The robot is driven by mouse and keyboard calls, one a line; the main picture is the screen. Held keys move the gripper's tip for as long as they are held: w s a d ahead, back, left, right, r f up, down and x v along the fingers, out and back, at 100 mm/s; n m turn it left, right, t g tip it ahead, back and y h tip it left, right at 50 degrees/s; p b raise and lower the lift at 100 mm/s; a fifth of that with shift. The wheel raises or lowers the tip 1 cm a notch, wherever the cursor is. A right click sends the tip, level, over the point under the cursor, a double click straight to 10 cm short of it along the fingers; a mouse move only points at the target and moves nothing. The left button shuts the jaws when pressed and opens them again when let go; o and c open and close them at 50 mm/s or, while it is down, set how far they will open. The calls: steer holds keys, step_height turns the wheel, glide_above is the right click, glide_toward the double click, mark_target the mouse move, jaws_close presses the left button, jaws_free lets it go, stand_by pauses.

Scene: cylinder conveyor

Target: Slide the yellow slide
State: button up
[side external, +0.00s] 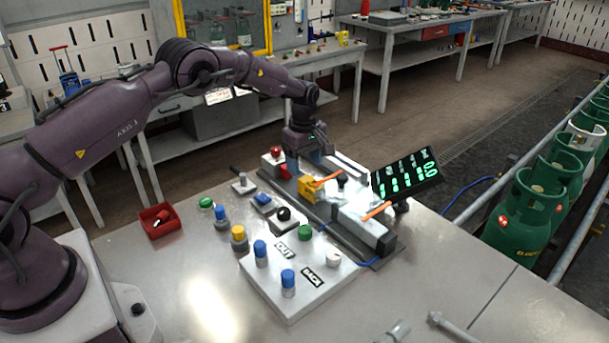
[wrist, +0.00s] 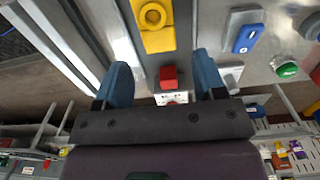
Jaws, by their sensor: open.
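The yellow slide (side external: 307,190) is a small yellow block on the grey rail unit (side external: 375,232) at the middle of the table. In the wrist view, the yellow slide (wrist: 155,22) has a round hole and lies at the top, ahead of my fingers and apart from them. My gripper (side external: 308,160) is above the back end of the unit, close to the slide. In the wrist view, my gripper (wrist: 163,80) has its two blue fingers apart, with nothing held. A small red block (wrist: 168,76) shows between them, and whether they touch it I cannot tell.
A control box (side external: 290,285) with several coloured knobs stands in front of the unit. A tilted display (side external: 405,175) with green digits stands to its right. A red tray (side external: 158,219) lies at the left. The table front is mostly clear.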

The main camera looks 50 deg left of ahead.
mark_target(305, 177)
step_height(305, 177, up, 8)
steer(key=shift+f, duration=0.15)
stand_by(0.4)
steer(key=s+d+r+m+t, duration=0.2)
steer(key=s+r+m, duration=0.4)
steer(key=s, duration=0.5)
steer(key=s+d+r+m+t, duration=0.1)
steer(key=s+d+r+m, duration=0.4)
steer(key=s, duration=0.7)
steer(key=s+d+r+m+t, duration=0.2)
steer(key=s+r+m, duration=0.5)
steer(key=s, duration=0.5)
steer(key=shift+s+d+r+t, duration=0.2)
steer(key=shift+d+r+t, duration=0.1)
steer(key=shift+d+r, duration=0.65)
